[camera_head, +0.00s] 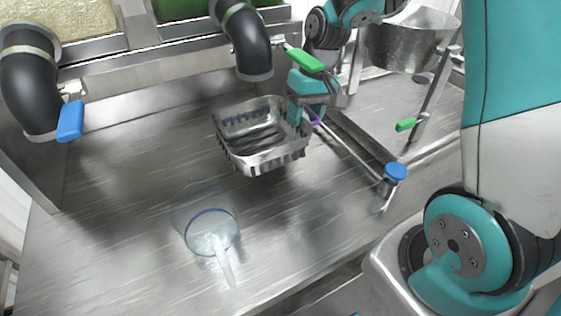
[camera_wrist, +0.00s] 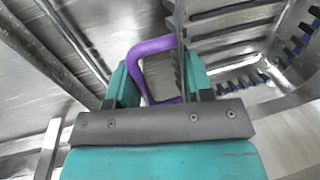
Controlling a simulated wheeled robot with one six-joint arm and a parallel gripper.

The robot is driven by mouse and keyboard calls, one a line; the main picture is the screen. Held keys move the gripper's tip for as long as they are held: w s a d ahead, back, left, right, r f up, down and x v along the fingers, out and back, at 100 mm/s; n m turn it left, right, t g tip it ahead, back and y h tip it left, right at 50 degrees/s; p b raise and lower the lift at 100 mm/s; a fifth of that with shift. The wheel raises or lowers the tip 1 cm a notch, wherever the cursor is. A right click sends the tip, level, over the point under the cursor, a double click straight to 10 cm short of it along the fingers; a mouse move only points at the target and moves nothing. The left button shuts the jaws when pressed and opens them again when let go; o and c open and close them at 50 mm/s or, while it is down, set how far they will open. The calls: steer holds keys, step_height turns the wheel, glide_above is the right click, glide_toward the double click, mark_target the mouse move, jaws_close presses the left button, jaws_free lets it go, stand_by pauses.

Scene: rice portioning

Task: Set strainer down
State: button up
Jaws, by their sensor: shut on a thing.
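The strainer (camera_head: 262,157) is a rectangular slotted metal basket, upright, over the middle of the steel worktop beneath the central black spout. I cannot tell whether its base touches the surface. My gripper (camera_head: 308,113) is at its right end, shut on the strainer's purple handle (camera_wrist: 150,62). In the wrist view the handle loop is between the teal fingers, and the slotted strainer wall (camera_wrist: 230,35) is at the upper right.
A clear measuring cup (camera_head: 212,233) with a handle stands on the worktop (camera_head: 120,185) at front. Black spouts (camera_head: 245,45) with a blue lever (camera_head: 70,121) and a green lever (camera_head: 305,59) hang above. A metal rail with a blue knob (camera_head: 396,171) runs right. A metal bowl (camera_head: 405,45) is at back right.

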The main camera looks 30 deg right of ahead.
step_height(320, 180, down, 8)
steer(key=shift+r+p, duration=0.15)
steer(key=shift+p, duration=0.2)
steer(key=o, duration=1.2)
steer(key=shift+o, duration=0.2)
steer(key=r, duration=0.4)
steer(key=d+r, duration=0.1)
steer(key=r, duration=0.3)
steer(key=d+r+b, duration=0.1)
steer(key=r, duration=0.2)
steer(key=shift+d+r, duration=0.15)
steer(key=shift+r, duration=0.25)
